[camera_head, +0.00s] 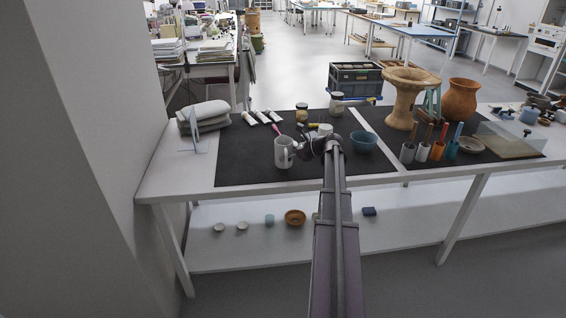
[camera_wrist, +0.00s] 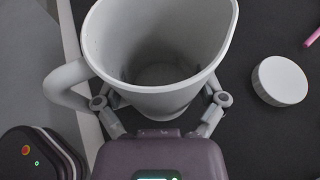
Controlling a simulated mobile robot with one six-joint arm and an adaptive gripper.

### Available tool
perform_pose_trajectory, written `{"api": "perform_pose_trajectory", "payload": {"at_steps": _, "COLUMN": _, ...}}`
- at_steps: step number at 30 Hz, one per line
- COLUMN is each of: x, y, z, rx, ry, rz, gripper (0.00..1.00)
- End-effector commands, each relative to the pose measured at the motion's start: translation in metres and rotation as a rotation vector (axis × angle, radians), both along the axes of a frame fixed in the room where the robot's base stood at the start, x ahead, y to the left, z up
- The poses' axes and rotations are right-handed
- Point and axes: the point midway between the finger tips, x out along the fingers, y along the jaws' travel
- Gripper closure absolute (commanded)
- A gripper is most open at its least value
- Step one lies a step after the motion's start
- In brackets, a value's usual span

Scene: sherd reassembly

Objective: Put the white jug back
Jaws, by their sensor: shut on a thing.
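The white jug (camera_head: 284,153) appears upright at the left part of the table, over the dark mat (camera_head: 240,165). In the wrist view the jug (camera_wrist: 160,85) fills the top middle, its open mouth facing the camera and its handle out to the left. The inside looks empty. My gripper (camera_wrist: 161,100) is shut on the jug, one finger on each side of its body; the fingertips are partly hidden. In the head view my gripper (camera_head: 303,149) is at the jug's right side. I cannot tell whether the jug's base touches the mat.
A white round lid or jar (camera_wrist: 279,81) and a pink stick (camera_wrist: 313,37) lie right of the jug. A blue bowl (camera_head: 363,141) stands right of my wrist. The mat's front left is clear.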

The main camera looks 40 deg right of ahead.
Motion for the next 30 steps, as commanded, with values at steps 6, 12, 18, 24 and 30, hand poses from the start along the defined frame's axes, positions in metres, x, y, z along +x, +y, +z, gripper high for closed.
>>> {"api": "perform_pose_trajectory", "payload": {"at_steps": 6, "x": 0.0001, "y": 0.0002, "z": -0.0114, "rx": 0.001, "ry": -0.001, "rz": 0.0, "gripper": 0.71}}
{"api": "perform_pose_trajectory", "payload": {"at_steps": 12, "x": 0.0002, "y": 0.0003, "z": -0.0106, "rx": 0.001, "ry": -0.001, "rz": 0.0, "gripper": 0.71}}
{"api": "perform_pose_trajectory", "payload": {"at_steps": 18, "x": 0.0002, "y": 0.0004, "z": -0.0123, "rx": 0.001, "ry": -0.001, "rz": 0.001, "gripper": 0.71}}
{"api": "perform_pose_trajectory", "payload": {"at_steps": 24, "x": 0.0003, "y": 0.0004, "z": -0.0137, "rx": 0.0, "ry": 0.0, "rz": 0.001, "gripper": 0.0}}
{"api": "perform_pose_trajectory", "payload": {"at_steps": 30, "x": 0.0003, "y": 0.0006, "z": -0.0137, "rx": 0.0, "ry": 0.0, "rz": 0.001, "gripper": 0.0}}
